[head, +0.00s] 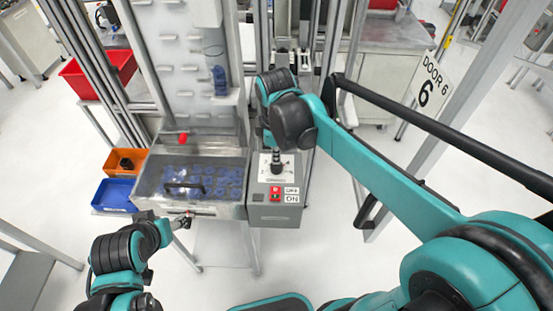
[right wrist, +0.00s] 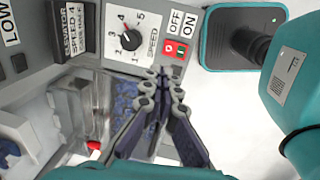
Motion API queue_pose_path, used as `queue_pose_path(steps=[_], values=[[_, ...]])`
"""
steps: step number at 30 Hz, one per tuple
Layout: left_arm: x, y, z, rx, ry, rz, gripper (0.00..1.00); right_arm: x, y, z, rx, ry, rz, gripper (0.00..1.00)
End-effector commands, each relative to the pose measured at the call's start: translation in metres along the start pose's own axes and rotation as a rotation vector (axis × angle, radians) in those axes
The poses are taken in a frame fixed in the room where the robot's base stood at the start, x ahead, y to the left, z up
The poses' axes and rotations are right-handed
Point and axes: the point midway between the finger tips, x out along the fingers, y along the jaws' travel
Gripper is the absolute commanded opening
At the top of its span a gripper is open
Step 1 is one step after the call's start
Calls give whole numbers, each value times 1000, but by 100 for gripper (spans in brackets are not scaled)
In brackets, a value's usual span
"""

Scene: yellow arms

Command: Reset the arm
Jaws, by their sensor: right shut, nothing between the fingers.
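My right arm, teal and black, reaches in from the right in the head view. Its gripper (head: 276,160) points down over the grey control box (head: 257,207). In the right wrist view its fingers (right wrist: 164,76) are together and empty, in front of the box's speed dial (right wrist: 131,40) and the red and green buttons (right wrist: 174,48). I cannot tell if they touch the box. My left arm bends in at the lower left. Its small gripper (head: 183,221) is by the front edge of the clear-lidded bin (head: 219,209); its opening is too small to judge.
The bin holds blue parts and has a black handle (head: 184,186). Orange (head: 113,169) and blue (head: 104,200) trays stand left of it, a red crate (head: 82,82) behind. A metal post and black rail with the DOOR 6 sign (head: 427,84) stand right. White floor lies in front.

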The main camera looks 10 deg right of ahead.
Motion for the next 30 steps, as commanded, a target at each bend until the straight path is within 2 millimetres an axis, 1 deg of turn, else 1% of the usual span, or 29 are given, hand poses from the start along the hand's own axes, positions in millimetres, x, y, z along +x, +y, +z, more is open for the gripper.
queue_pose_path(steps=[14, 17, 20, 23, 25, 30], values=[[0, 0, 0, 0, 0, 0, 56, 0, 0, 0, 1, 0, 0, 0], [1, 0, 1, 0, 0, 0, 56, 0, -4, 4, 38, 7, 13, 0], [4, 0, 3, 0, 0, 0, 56, 0, -15, 14, 160, 33, 54, 0], [9, 0, 6, 0, 0, 0, 56, 4, -34, 31, 370, 86, 118, 0], [12, 0, 9, 0, 0, 0, 56, 8, -48, 44, 541, 139, 166, 0], [19, 0, 14, 0, 0, 0, 56, 25, -79, 67, 928, 289, 253, 0]])
